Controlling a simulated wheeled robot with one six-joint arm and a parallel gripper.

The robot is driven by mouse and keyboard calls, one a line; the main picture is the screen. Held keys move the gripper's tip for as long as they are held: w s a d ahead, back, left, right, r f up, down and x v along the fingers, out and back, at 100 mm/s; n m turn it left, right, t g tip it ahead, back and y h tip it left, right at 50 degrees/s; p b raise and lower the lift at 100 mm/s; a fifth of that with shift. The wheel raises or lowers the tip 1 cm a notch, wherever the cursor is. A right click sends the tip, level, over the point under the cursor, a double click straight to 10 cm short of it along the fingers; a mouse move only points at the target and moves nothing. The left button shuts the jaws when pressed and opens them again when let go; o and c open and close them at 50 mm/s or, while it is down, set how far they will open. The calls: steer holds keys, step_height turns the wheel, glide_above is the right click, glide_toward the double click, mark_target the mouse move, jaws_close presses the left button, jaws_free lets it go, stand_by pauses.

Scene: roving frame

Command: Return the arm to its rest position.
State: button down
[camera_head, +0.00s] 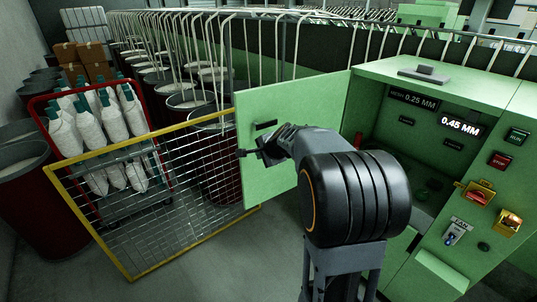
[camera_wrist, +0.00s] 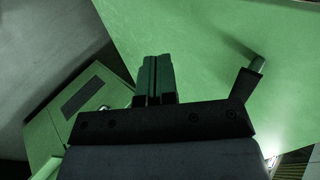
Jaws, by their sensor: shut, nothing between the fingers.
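My gripper (camera_head: 243,153) is at the end of my arm, which reaches out to the left in front of the open green cabinet door (camera_head: 290,105). Its fingers are together with nothing between them. In the wrist view the two fingers (camera_wrist: 154,75) lie side by side against the green door panel (camera_wrist: 200,45) behind them. The door's dark handle (camera_head: 265,125) is just above my gripper in the head view and to the right of the fingers in the wrist view (camera_wrist: 247,82). I see no contact with the handle. My arm hides part of the cabinet opening.
The green machine cabinet (camera_head: 450,85) stands open at right, with displays and switches. A yellow-framed mesh gate (camera_head: 125,205) stands left of the door. Behind it are a red-framed cart (camera_head: 38,105) of white bobbins and several dark red cans (camera_head: 30,190). Grey floor shows at lower left.

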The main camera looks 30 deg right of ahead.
steer(key=s+a+n+g, duration=0.1)
steer(key=s+a+n, duration=0.3)
steer(key=s, duration=0.4)
steer(key=s+a+f+n+g, duration=0.1)
steer(key=s+a+n+g, duration=0.1)
steer(key=s+a+n, duration=0.2)
steer(key=s+a+n+g, duration=0.2)
steer(key=s+a+n, duration=0.2)
steer(key=s+n, duration=0.5)
steer(key=s, duration=0.3)
steer(key=shift+s+a+f+h, duration=0.25)
steer(key=shift+s+f+h, duration=0.1)
steer(key=shift+h, duration=0.05)
steer(key=shift+a, duration=0.1)
